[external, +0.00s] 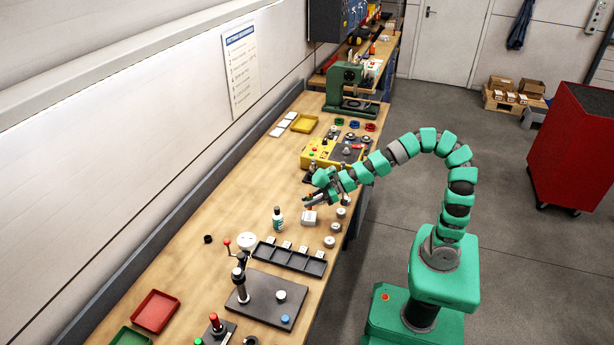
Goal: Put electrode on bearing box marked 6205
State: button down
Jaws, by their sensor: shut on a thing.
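My gripper (312,201) reaches in from the right over the middle of the workbench and is shut on a small, slim thing that looks like the electrode. Its outline is partly hidden by the fingers. A small white box (308,219) stands on the bench just below the fingertips. It looks like a bearing box, but its marking is too small to read. I cannot tell whether the held thing touches the box.
A bottle (277,218) with a dark cap stands just left of the white box. Round light parts (329,242) lie to its right. A black compartment tray (290,259) lies nearer the camera. A yellow machine (322,153) stands behind the gripper.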

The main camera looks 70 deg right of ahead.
aim_at(309, 210)
jog(key=shift+w+a+f, duration=0.1)
jog(key=shift+w+f, duration=0.1)
jog(key=shift+f, duration=0.05)
jog(key=shift+f+b, duration=0.75)
jog(key=shift+f, duration=0.85)
jog(key=c, duration=1.2)
grip_release()
jog(key=shift+r, duration=0.1)
jog(key=shift+s+d+r, duration=0.1)
jog(key=shift+s+d, duration=0.1)
jog(key=p+v, duration=0.2)
jog(key=v, duration=0.9)
jog(key=shift+s, duration=0.15)
